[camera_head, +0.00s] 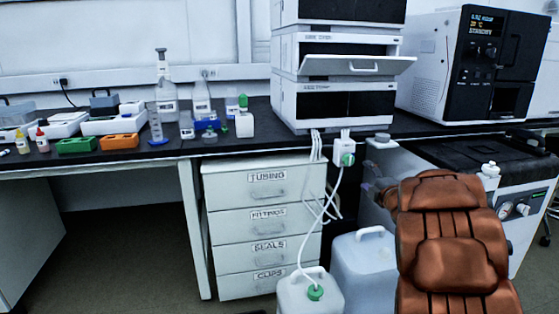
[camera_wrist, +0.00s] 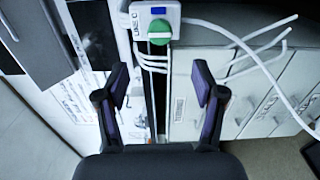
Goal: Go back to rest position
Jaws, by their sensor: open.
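My gripper (camera_wrist: 160,92) shows in the wrist view with its two purple-padded fingers spread apart and nothing between them. Beyond the fingertips is a white valve box with a green knob (camera_wrist: 159,32), with white tubes running from it. In the head view the same box (camera_head: 343,152) hangs at the bench edge below the chromatography stack (camera_head: 338,66). A tray or door (camera_head: 357,66) of the stack's middle module sticks out at the front. My brown arm (camera_head: 447,240) fills the lower right of the head view; the gripper itself cannot be made out there.
A drawer cabinet (camera_head: 264,228) stands under the bench. Two jugs (camera_head: 311,293) (camera_head: 364,267) stand on the floor beside it. Bottles and small racks (camera_head: 120,141) line the bench at left. A large instrument (camera_head: 471,65) stands at right. Open floor (camera_head: 120,260) lies at lower left.

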